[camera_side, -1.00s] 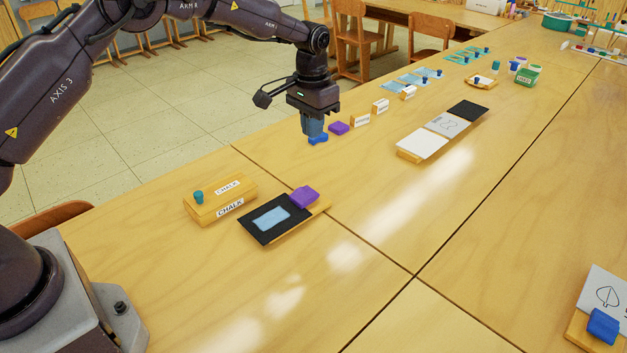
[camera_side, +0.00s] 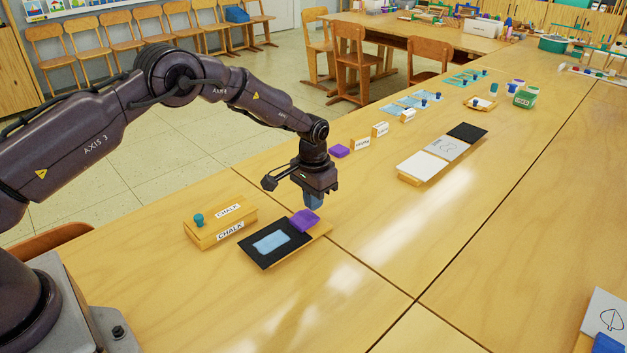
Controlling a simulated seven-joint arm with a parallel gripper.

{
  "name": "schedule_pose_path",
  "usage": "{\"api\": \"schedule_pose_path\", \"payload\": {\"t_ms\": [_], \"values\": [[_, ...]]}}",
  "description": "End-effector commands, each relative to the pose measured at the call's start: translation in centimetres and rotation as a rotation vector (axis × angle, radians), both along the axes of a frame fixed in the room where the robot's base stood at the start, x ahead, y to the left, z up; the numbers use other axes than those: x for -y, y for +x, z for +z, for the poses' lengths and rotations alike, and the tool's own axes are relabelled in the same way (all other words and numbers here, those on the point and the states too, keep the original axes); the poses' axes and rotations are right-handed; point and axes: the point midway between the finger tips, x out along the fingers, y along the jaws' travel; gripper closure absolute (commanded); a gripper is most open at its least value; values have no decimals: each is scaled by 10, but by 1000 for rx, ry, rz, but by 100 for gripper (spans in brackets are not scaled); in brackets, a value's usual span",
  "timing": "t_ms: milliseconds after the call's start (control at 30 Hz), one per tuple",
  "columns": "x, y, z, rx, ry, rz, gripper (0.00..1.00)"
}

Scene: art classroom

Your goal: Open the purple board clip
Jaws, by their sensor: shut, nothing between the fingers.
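The purple board clip (camera_side: 303,221) sits at the back right edge of a small wooden board with a black sheet (camera_side: 258,252) and a light blue panel on it. The clip looks closed, but its jaw is too small to tell clearly. My gripper (camera_side: 314,203) points down just above and behind the clip, shut and empty. I cannot tell whether the fingertips touch the clip. A second purple clip (camera_side: 339,150) lies loose farther back on the table.
A wooden chalk box (camera_side: 221,222) with a teal knob stands left of the board. A long board (camera_side: 418,165) with white, grey and black panels lies farther back. Small labelled blocks (camera_side: 380,129) stand near the left table edge.

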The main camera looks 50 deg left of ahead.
Motion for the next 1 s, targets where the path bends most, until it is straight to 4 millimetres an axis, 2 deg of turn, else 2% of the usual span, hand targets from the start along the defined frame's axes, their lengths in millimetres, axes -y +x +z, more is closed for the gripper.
{"api": "schedule_pose_path", "payload": {"t_ms": [200,533,667,1000], "values": [[0,0,-14,0,0,0,100],[0,0,-15,0,0,0,100],[0,2,-22,0,0,0,100],[0,1,-20,-4,0,0,100]]}}
